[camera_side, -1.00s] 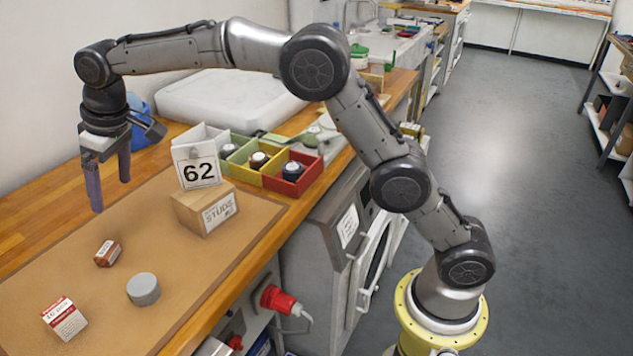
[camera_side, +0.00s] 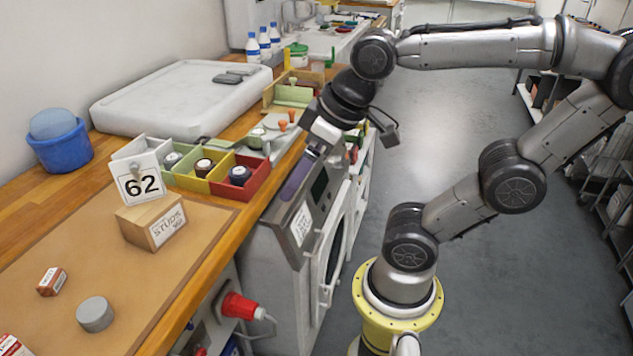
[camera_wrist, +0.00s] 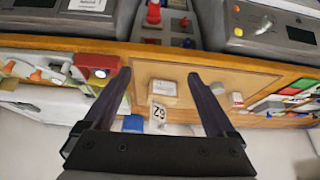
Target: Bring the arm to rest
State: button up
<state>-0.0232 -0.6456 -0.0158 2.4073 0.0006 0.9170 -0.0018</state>
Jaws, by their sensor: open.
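My gripper (camera_side: 303,168) is raised beyond the front edge of the bench, in front of the grey machine, with its fingers pointing down and left in the side view. In the wrist view my gripper (camera_wrist: 160,92) shows both fingers spread wide, with nothing between them but a distant view of the bench. The wooden studs box (camera_side: 152,221) stands on the brown mat (camera_side: 60,260), well left of the fingers. The white card marked 62 (camera_side: 139,184) stands behind it.
A blue tub (camera_side: 62,147) stands at left. The grey machine (camera_side: 318,217) is close by; the floor (camera_side: 450,130) is clear.

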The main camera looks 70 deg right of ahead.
jog(key=s, duration=0.1)
jog(key=f, duration=0.1)
jog(key=s+f, duration=0.1)
jog(key=shift+s+d+f, duration=0.1)
jog(key=shift+s+d, duration=0.15)
jog(key=shift+s, duration=0.1)
